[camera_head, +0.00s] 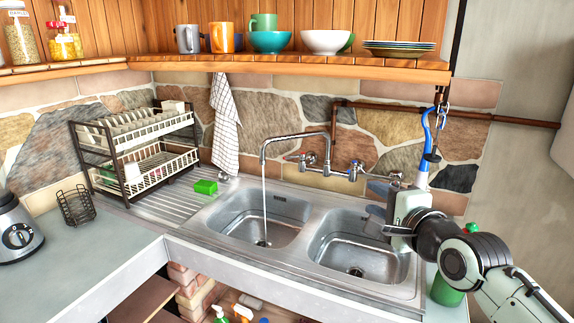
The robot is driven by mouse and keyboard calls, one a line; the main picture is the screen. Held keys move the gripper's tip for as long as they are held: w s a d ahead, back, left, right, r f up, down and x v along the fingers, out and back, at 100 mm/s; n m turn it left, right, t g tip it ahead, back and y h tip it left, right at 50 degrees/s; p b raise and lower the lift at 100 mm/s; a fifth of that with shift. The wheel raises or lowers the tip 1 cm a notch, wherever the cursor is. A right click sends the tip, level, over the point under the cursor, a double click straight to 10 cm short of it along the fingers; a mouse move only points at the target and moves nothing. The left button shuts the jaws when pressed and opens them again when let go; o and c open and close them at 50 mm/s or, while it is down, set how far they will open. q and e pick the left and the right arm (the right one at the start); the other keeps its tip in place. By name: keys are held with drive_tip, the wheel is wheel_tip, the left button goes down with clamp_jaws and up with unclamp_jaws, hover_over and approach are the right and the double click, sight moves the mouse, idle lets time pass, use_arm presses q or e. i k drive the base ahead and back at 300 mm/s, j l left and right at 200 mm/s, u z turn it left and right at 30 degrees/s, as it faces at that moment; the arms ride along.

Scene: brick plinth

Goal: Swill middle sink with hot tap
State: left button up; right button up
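A metal double sink has a left basin (272,212) and a right basin (352,243). The long-necked spout (290,137) points over the left basin, and a thin stream of water (263,195) runs down to its drain. Two tap handles sit on the wall fitting: a left handle (311,159) and a right handle (354,172) with a blue mark. Which one is hot is too small to tell. My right gripper (370,206) is open and empty above the right basin, right of and below the handles, with its fingers pointing left. My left gripper is not in view.
A green sponge (205,187) lies on the drainboard beside a dish rack (140,147). A checked towel (225,125) hangs behind. A wooden shelf (290,66) with mugs and bowls runs above the tap. A green cup (446,290) stands below my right arm.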

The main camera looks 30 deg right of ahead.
sight(303, 155)
drive_tip(key=i+l, duration=0.25)
drive_tip(key=i, duration=0.2)
drive_tip(key=i+l, duration=0.2)
drive_tip(key=i, duration=0.3)
drive_tip(key=i+l, duration=0.25)
drive_tip(key=i, duration=0.2)
